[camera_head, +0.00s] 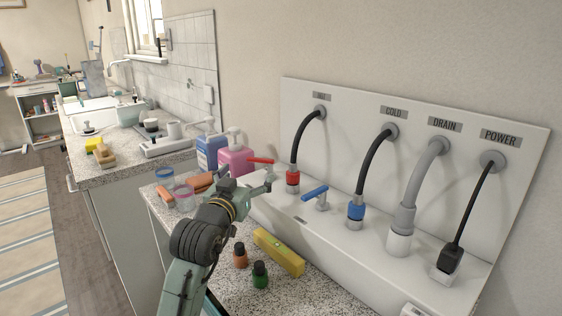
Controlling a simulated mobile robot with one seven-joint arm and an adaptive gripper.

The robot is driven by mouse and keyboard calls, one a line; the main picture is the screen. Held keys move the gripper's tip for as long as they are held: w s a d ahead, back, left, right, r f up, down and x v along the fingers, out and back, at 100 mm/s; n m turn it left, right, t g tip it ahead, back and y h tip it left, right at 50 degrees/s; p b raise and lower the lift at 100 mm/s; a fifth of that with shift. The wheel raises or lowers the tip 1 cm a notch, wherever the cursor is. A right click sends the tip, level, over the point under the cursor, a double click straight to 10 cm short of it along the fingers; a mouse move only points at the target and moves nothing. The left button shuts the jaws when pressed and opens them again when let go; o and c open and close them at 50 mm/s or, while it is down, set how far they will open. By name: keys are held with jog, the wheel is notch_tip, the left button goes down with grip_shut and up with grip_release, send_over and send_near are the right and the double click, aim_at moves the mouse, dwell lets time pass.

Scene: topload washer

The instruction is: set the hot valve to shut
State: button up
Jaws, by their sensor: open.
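The hot valve's red lever (261,160) shows just above my gripper, left of the red-collared hot hose (292,178). It lies nearly level in the picture, pointing left; the valve body below it is mostly hidden by my gripper. My gripper (268,179) is open at the valve, its fingers close to the lever. I cannot tell whether they touch it. Nothing is seen held between them.
The blue-handled cold valve (315,193) stands right of my gripper, beside the blue-collared cold hose (356,210). Blue (210,151) and pink (236,158) bottles stand behind my gripper.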

aim_at(259, 161)
jog(key=p+x, duration=0.3)
jog(key=x, duration=0.6)
jog(key=shift+w+d+r, duration=0.1)
jog(key=shift+w+d, duration=0.05)
jog(key=shift+w, duration=0.2)
jog(key=shift+w+d, duration=0.15)
jog(key=shift+w, duration=0.25)
jog(key=c, duration=1.2)
